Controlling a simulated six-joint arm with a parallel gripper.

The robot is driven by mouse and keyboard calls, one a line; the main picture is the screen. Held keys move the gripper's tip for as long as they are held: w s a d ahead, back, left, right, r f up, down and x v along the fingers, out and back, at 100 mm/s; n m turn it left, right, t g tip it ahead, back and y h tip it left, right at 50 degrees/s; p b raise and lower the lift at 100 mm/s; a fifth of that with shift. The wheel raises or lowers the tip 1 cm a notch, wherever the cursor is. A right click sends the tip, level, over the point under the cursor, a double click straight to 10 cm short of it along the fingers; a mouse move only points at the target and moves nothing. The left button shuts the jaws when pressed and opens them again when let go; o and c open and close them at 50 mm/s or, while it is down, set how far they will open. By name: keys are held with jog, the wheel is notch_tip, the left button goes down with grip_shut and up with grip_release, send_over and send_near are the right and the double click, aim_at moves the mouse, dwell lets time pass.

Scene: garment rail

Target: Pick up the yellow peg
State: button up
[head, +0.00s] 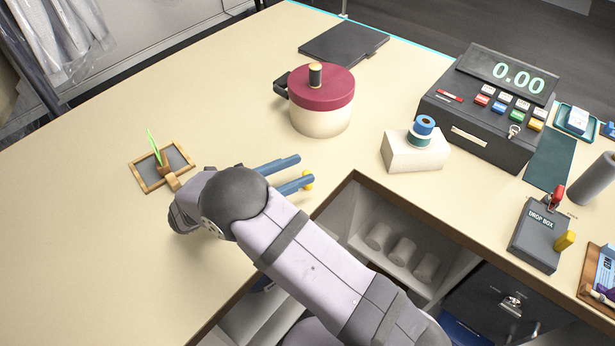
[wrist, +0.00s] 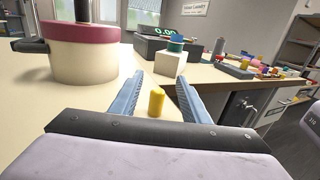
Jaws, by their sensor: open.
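The yellow peg (wrist: 156,102) stands upright on the counter in the wrist view, between the two blue fingers of my gripper (wrist: 158,92) and near their ends. In the head view only a small part of the yellow peg (head: 308,181) shows, next to the tip of the nearer finger, which hides the rest. My gripper (head: 298,170) is open, its fingers low over the counter and pointing right. Space shows on both sides of the peg in the wrist view, and nothing is held.
A pot with a dark red lid (head: 322,97) stands behind my gripper. A white block with blue and teal rolls (head: 415,149) and a cash register (head: 485,110) stand to the right. The counter's cut-out edge (head: 352,174) is close to the peg. A wooden-framed tray (head: 150,180) lies left.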

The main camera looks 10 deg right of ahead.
notch_tip(320, 180, down, 2)
jog(key=shift+f, duration=0.25)
jog(key=shift+d+f+p, duration=0.1)
jog(key=shift+d+p, duration=0.15)
jog(key=shift+p, duration=0.1)
jog(key=shift+w+d, duration=0.25)
jog(key=shift+d, duration=0.15)
jog(key=p+x, duration=0.2)
jog(key=x, duration=0.3)
jog(key=shift+p, duration=0.3)
jog(key=shift+w+d, duration=0.25)
jog(key=shift+d, duration=0.35)
grip_shut()
